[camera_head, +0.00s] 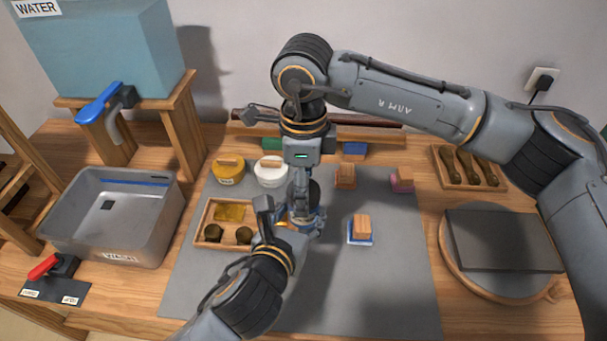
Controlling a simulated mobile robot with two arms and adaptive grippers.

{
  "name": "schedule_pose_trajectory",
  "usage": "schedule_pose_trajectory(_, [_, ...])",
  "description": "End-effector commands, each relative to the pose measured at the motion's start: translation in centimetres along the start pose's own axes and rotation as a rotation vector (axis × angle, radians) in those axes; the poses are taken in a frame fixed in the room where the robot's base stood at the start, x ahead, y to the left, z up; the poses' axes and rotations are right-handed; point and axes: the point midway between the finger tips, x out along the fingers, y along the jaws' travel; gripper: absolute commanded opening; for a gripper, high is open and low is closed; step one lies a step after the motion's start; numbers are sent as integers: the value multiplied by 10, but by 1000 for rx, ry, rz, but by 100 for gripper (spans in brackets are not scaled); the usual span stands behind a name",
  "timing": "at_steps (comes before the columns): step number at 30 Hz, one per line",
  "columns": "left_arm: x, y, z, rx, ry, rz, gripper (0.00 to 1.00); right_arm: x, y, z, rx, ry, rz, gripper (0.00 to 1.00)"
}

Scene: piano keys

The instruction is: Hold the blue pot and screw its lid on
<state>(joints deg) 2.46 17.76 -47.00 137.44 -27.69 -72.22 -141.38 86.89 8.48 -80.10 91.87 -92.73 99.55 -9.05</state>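My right arm reaches in from the right and its gripper (303,200) points down near the middle of the grey mat (390,290). My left gripper (290,222) comes up from the bottom and meets it there. A small patch of blue (320,218) shows between and beside the fingers; it may be the blue pot, mostly hidden by both grippers. I cannot make out its lid, or whether either gripper is closed on pot or lid. A yellow pot (228,172) and a white pot (270,173), both with wooden-handled lids, stand behind to the left.
A wooden tray (204,240) with dark round cups and a yellow piece lies left of the grippers. A wooden block on a blue-edged base (360,230) stands to the right. A metal basin (110,215) is at left, a round board (450,265) at right. The front mat is clear.

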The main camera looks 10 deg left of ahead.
Motion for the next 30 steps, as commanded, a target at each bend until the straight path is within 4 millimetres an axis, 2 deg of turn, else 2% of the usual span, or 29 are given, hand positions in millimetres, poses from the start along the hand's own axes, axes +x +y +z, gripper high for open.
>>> schedule_pose_trajectory(6, [0,0,1,0,-2,0,0,0,0,0,0,0,0,74])
schedule_pose_trajectory(14, [0,0,1,0,-3,0,0,0,0,0,0,0,0,21])
schedule_pose_trajectory(15, [0,0,1,0,-3,0,0,0,0,0,1,0,0,18])
schedule_pose_trajectory(20, [0,0,1,-1,-3,-1,0,0,0,0,5,0,-1,17])
schedule_pose_trajectory(21, [0,0,1,-1,-3,-1,0,0,0,0,5,0,-1,59])
schedule_pose_trajectory(24, [0,0,1,-1,-3,-1,0,0,0,0,5,0,-1,80])
schedule_pose_trajectory(30, [0,0,1,0,-3,-1,0,0,0,0,5,0,0,82])
